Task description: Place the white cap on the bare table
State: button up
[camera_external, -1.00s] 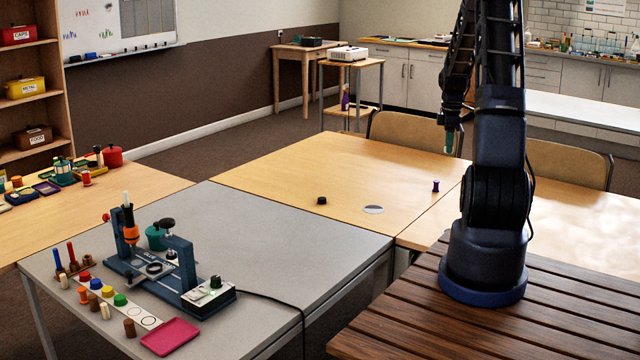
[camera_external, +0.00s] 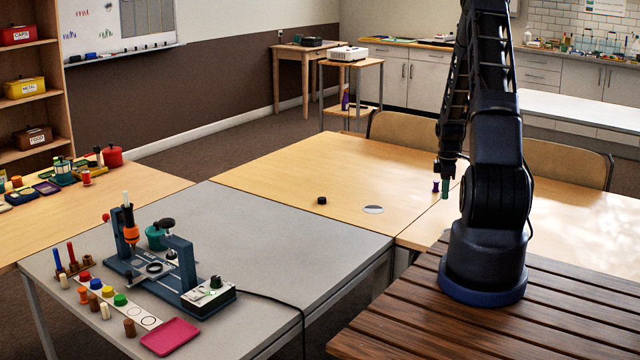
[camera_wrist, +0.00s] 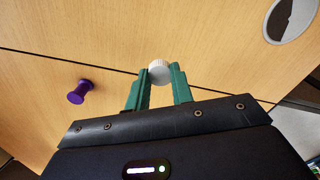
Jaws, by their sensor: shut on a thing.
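In the wrist view a white ribbed cap (camera_wrist: 159,71) sits between the tips of the two green fingers of my gripper (camera_wrist: 158,88), which is shut on it. The wooden table (camera_wrist: 110,35) lies beyond it, with a dark seam between two tabletops passing behind the fingers. In the external view my gripper (camera_external: 444,188) is low over the right part of the wooden table (camera_external: 300,165), close to the purple spool. The cap cannot be made out there. I cannot tell whether the cap touches the table.
A purple spool (camera_wrist: 80,92) stands left of my gripper in the wrist view. A pale disc (camera_external: 373,209) and a black cap (camera_external: 321,200) lie on the wooden table. A grey table (camera_external: 300,235) with a blue device (camera_external: 165,265) is nearer. The middle of the wood is clear.

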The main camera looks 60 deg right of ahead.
jog(key=shift+f, duration=1.75)
jog(key=shift+f, duration=0.15)
jog(key=o, duration=1)
jog(key=shift+c, duration=0.2)
